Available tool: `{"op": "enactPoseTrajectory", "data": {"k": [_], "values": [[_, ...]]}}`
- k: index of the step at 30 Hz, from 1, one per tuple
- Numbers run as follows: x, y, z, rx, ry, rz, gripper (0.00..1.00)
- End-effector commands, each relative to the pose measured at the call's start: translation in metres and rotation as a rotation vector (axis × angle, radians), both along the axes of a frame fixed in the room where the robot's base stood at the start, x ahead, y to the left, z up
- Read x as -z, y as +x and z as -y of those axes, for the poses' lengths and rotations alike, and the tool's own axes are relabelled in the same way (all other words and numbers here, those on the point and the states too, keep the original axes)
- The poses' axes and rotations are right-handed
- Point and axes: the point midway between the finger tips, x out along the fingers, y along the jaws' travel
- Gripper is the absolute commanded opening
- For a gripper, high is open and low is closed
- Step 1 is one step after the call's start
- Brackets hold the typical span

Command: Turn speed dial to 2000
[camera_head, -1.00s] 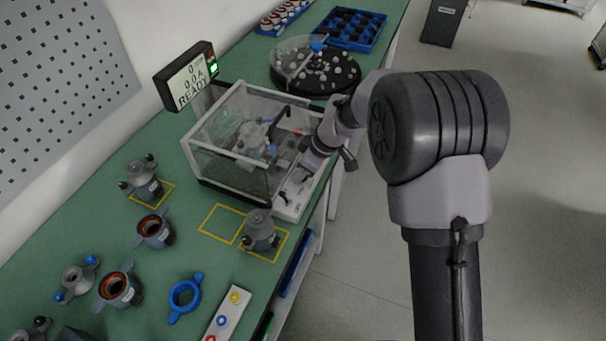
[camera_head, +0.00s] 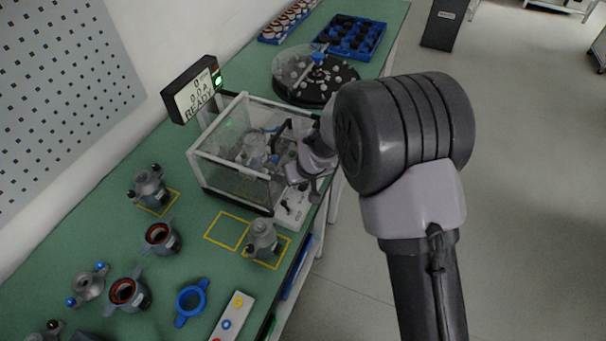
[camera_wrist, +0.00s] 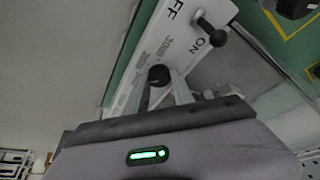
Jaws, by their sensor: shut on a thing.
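The speed dial (camera_wrist: 159,75) is a small black knob on the white control panel (camera_wrist: 150,50) in the wrist view. The numbers 3000 and 2000 are printed beside it, and smaller marks are partly hidden. My gripper (camera_wrist: 162,86) is shut on the dial, with its grey fingers on either side of it. The dial's pointer setting cannot be read. In the head view, the white panel (camera_head: 291,208) sits at the front of the clear test box (camera_head: 235,175), and my wrist hides the dial. The display (camera_head: 195,92) shows 0, 0.0 A and READY.
An OFF/ON lever (camera_wrist: 212,32) with a black knob stands on the panel close to my fingers. A stator unit (camera_head: 262,240) stands near the panel on a yellow-marked square. A round black turntable (camera_head: 340,90) lies beyond the box.

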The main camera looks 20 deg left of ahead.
Motion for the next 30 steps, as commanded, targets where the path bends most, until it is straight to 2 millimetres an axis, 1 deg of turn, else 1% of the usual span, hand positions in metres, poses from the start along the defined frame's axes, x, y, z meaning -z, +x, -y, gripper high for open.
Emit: {"op": "enactPoseTrajectory", "data": {"k": [1, 7, 20, 21, 23, 24, 30], "values": [[-0.0034, 0.0002, -0.0004, 0.011, 0.000, 0.001, 0.00], [-0.0013, 0.0004, -0.0003, 0.046, 0.001, 0.000, 0.00], [-0.0002, 0.0005, -0.0004, 0.053, 0.001, 0.001, 0.00], [-0.0002, 0.0005, -0.0004, 0.053, 0.001, 0.001, 0.37], [0.0000, 0.0005, -0.0004, 0.052, 0.001, 0.002, 0.49], [0.0000, 0.0004, -0.0003, 0.052, 0.001, 0.001, 0.51], [0.0004, 0.0003, -0.0002, 0.051, 0.001, 0.001, 0.51]]}}
